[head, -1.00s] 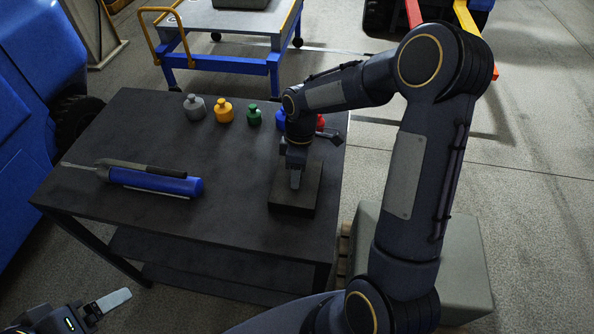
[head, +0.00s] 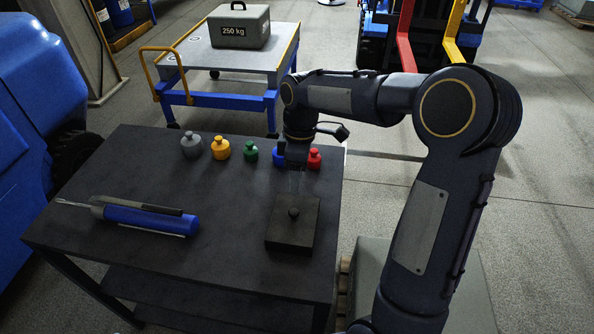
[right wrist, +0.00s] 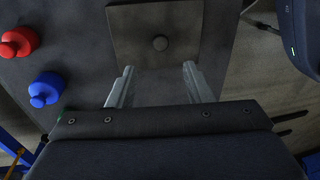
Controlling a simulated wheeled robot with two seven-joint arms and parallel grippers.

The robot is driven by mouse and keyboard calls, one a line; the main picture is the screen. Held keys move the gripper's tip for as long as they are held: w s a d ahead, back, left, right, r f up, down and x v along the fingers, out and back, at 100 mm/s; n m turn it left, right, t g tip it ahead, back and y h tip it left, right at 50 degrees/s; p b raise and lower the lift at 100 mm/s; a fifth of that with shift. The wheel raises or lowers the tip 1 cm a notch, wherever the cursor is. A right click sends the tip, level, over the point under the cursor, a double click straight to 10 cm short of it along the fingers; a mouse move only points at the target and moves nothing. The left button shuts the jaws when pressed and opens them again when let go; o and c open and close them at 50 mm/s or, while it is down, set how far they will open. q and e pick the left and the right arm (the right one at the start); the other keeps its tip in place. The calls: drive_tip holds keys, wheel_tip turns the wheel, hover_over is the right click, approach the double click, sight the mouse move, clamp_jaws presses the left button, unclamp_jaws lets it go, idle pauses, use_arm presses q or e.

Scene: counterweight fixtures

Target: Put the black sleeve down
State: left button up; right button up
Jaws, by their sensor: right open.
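My left gripper is out of view.
Grey (head: 191,147), yellow (head: 221,149), green (head: 250,152), blue (head: 278,156) and red (head: 314,159) knobbed weights line the table's (head: 130,262) far side. A blue and grey tool (head: 150,218) lies at the left. The table's middle is clear. A cart (head: 225,98) stands behind.

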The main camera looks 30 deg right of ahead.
drive_tip(key=s+r+m+t+y, duration=0.1)
drive_tip(key=s+r+m+t, duration=0.15)
drive_tip(key=s, duration=0.35)
drive_tip(key=s+r+m+t, duration=0.1)
drive_tip(key=s+r+m, duration=0.25)
drive_tip(key=s, duration=0.25)
drive_tip(key=s+a+f+m+t+y, duration=0.1)
drive_tip(key=s+a+f+m+t, duration=0.1)
drive_tip(key=s+m, duration=0.4)
drive_tip(key=s+a+t, duration=0.1)
drive_tip(key=s+a, duration=0.1)
drive_tip(key=s, duration=0.1)
drive_tip(key=shift+s+a+f+m, duration=0.2)
drive_tip(key=shift+s+m, duration=0.15)
drive_tip(key=shift+m, duration=0.05)
